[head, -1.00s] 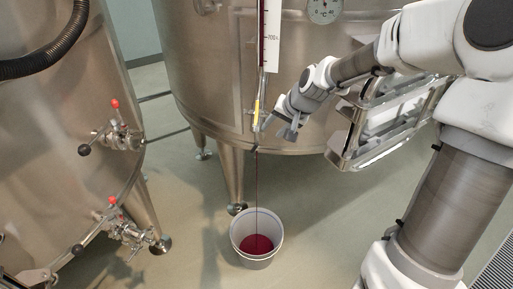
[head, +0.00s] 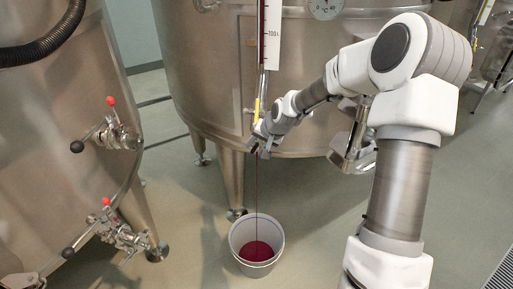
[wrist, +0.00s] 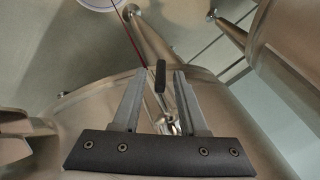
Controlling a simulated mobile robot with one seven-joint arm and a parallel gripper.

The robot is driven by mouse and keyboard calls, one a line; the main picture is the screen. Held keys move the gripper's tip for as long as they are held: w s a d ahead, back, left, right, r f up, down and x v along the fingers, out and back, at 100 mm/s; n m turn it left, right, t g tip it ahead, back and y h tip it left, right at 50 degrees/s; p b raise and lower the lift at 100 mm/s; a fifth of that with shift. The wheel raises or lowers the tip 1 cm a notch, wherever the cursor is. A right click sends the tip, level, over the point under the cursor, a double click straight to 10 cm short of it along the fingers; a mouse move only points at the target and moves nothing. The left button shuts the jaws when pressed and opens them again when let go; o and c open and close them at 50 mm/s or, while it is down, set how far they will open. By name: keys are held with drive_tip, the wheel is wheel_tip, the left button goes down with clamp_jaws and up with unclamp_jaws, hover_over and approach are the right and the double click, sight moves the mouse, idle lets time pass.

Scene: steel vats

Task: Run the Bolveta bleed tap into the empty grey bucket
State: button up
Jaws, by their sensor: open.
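The grey bucket (head: 236,238) stands on the floor below the middle vat, with dark red liquid (head: 256,251) in its bottom. A thin red stream (head: 257,190) falls into it from the bleed tap (head: 257,106) under the sight tube; my gripper partly hides the tap. The stream also shows in the wrist view (wrist: 128,34), with part of the bucket (wrist: 98,3) at the top edge. My gripper (head: 264,147) is at the tap. In the wrist view my open gripper (wrist: 160,73) has a black lever (wrist: 160,76) between its fingertips, with gaps on both sides.
The middle vat (head: 205,80) carries a scale (head: 272,38) and a dial (head: 325,6). A left vat (head: 50,130) has two red-tipped valves (head: 118,135) standing out. A metal bracket (head: 352,150) is beside my arm. The floor right of the bucket is clear.

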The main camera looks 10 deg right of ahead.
drive_tip(key=shift+w+f, duration=0.1)
clamp_jaws()
drive_tip(key=shift+a+f+h+b, duration=0.15)
drive_tip(key=shift+h+b, duration=0.25)
drive_tip(key=shift+b, duration=0.1)
drive_tip(key=shift+g+h+b, duration=0.4)
drive_tip(key=shift+a+n, duration=0.1)
drive_tip(key=shift+n, duration=0.2)
drive_tip(key=shift+h, duration=0.5)
drive_tip(key=shift+g+b, duration=0.3)
